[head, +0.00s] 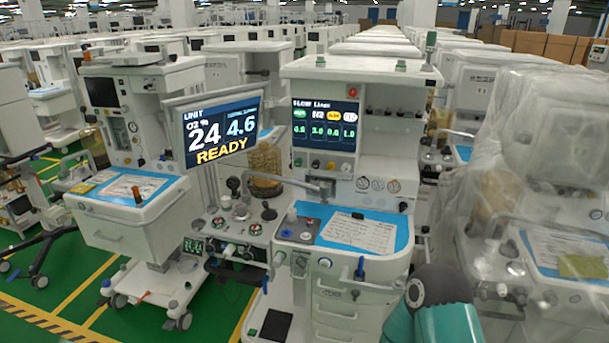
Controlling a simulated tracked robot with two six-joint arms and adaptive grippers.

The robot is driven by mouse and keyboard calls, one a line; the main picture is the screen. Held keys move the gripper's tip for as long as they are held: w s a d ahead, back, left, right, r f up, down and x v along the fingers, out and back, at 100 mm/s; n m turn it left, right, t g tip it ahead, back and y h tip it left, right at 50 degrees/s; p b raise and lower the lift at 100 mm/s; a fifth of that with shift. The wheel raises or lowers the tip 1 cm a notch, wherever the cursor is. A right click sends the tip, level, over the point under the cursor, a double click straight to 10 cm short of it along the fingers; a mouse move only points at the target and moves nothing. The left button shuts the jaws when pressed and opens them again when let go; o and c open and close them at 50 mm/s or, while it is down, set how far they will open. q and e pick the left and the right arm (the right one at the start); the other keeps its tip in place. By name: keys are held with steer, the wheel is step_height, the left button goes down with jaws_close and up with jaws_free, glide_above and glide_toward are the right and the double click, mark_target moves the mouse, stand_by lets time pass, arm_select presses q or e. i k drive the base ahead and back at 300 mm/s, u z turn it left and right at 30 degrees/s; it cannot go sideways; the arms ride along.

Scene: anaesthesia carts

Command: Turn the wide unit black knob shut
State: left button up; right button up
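The wide unit (350,70) stands in the middle, white, with a gas-line screen (325,124) and a "READY" monitor (217,131) on an arm at its left. A dark round knob (268,214) sits on its left-hand panel. Other dark knob-like parts are at the panel's back left (233,184) and by the worktop's right edge (403,206). I cannot tell which is the task's black knob, or whether any is turned shut. Neither gripper is in view; only a teal and dark arm part, likely mine, shows at the lower right.
A blue worktop mat with a paper sheet (358,232) lies on the central unit. Another cart (130,200) stands at the left. A cart under clear plastic (540,150) is close on the right. Green floor (60,275) with yellow lines is open at the lower left.

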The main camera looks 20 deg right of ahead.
mark_target(316, 164)
steer(key=z, duration=0.15)
steer(key=i, duration=0.85)
steer(key=u, duration=0.05)
